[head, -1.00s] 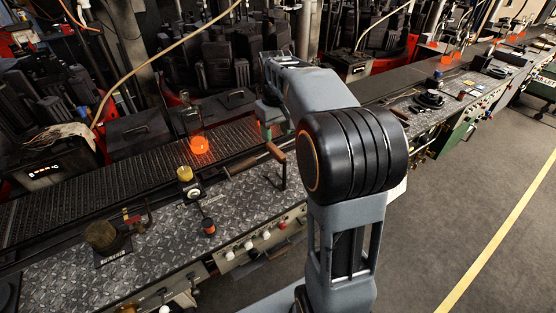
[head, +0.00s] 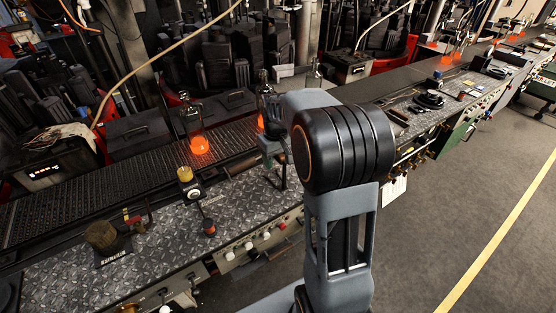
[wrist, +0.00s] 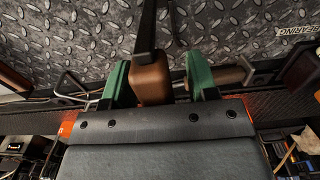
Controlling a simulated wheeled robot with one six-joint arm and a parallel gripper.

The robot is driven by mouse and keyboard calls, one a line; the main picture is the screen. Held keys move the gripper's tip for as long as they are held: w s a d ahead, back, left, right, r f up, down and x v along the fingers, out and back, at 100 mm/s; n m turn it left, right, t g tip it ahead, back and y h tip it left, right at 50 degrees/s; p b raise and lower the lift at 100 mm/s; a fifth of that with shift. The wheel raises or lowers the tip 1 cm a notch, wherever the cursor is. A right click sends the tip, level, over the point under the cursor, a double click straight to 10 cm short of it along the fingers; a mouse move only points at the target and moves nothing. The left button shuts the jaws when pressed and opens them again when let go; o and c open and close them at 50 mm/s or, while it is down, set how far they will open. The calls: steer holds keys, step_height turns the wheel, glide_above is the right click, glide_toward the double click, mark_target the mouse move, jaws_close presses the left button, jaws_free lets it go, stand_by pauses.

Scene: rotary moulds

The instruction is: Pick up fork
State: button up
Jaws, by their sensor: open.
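My gripper (wrist: 157,62) is open, with its two green fingers apart. A brown wooden handle (wrist: 151,82) with a dark metal bar stands between the fingers in the wrist view, and no firm grip on it shows. Behind the fingers, a second brown handle (wrist: 223,77) lies crosswise near thin metal rods. I cannot tell for sure which of these is the fork. In the head view, my gripper (head: 271,152) is low over the bench's back edge, and my arm hides part of that spot. A wooden-handled tool (head: 242,163) lies along the edge to its left.
The diamond-plate bench (head: 165,245) runs along the conveyor (head: 110,172). A glowing bottle (head: 198,135) stands on the conveyor, and another (head: 264,104) is close behind my gripper. A yellow-topped device (head: 187,180) and a brush (head: 101,236) stand to the left.

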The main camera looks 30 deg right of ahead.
steer(key=shift+f, duration=0.25)
stand_by(0.6)
jaws_close()
stand_by(0.5)
